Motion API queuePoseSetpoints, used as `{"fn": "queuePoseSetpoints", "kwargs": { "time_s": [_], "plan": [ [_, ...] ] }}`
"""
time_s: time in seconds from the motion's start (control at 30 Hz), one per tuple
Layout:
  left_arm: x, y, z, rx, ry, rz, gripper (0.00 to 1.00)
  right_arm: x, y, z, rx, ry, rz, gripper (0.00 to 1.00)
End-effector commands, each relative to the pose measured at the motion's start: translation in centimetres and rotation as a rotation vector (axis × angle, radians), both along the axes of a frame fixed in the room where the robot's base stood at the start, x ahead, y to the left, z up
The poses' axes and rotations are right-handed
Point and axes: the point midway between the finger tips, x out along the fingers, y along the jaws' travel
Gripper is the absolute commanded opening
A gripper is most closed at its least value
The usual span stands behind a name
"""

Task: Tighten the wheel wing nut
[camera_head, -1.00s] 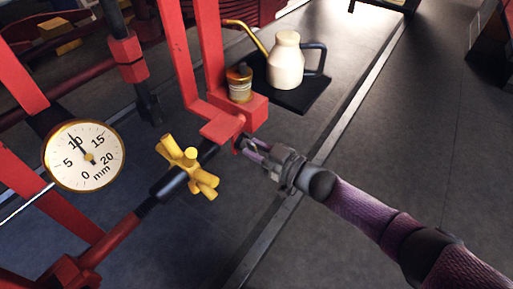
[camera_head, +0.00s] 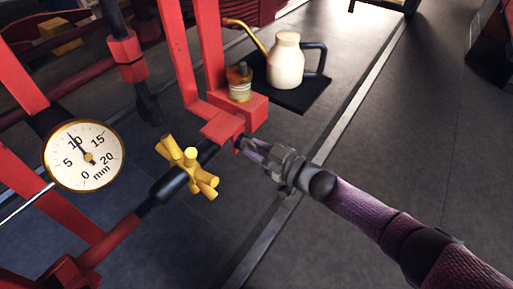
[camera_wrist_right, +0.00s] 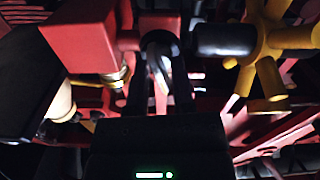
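The yellow spoked wheel (camera_head: 187,166) sits on a dark shaft at the centre left in the head view. It also shows at the upper right of the right wrist view (camera_wrist_right: 262,47). A pale metal piece, seemingly the wing nut (camera_wrist_right: 160,70), is at the dark end of the red block's short shaft in the wrist view. My right gripper (camera_head: 246,145) reaches the red bracket beside the wheel. In the wrist view its two dark fingers (camera_wrist_right: 160,92) flank the metal piece. Whether they touch it is unclear. My left gripper is out of view.
A round dial gauge (camera_head: 84,156) marked in mm stands left of the wheel. A cream oil can (camera_head: 286,62) and a small brass-banded jar (camera_head: 240,83) stand above the bracket. Red frame bars (camera_head: 178,50) surround the wheel.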

Motion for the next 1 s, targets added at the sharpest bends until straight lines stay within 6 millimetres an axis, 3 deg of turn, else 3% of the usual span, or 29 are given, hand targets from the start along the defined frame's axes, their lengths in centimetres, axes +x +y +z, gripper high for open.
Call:
{"fn": "queuePoseSetpoints", "kwargs": {
  "time_s": [0.03, 0.1, 0.4, 0.8, 1.0],
  "plan": [
    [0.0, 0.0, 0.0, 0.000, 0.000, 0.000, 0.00, 0.0, 0.0, 0.1, 0.002, -0.002, 0.000, 0.32],
    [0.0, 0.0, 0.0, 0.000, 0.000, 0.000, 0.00, 0.0, 0.0, 0.1, 0.002, -0.002, 0.000, 0.47],
    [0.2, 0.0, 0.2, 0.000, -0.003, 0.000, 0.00, -0.2, -0.2, 0.1, 0.001, -0.001, 0.000, 0.47],
    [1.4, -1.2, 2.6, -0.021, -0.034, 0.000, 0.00, -5.2, -7.2, 0.2, 0.001, 0.001, 0.000, 0.47],
    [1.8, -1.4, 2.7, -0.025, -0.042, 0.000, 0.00, -5.8, -8.0, 0.1, 0.002, 0.000, 0.000, 0.47]
  ]
}}
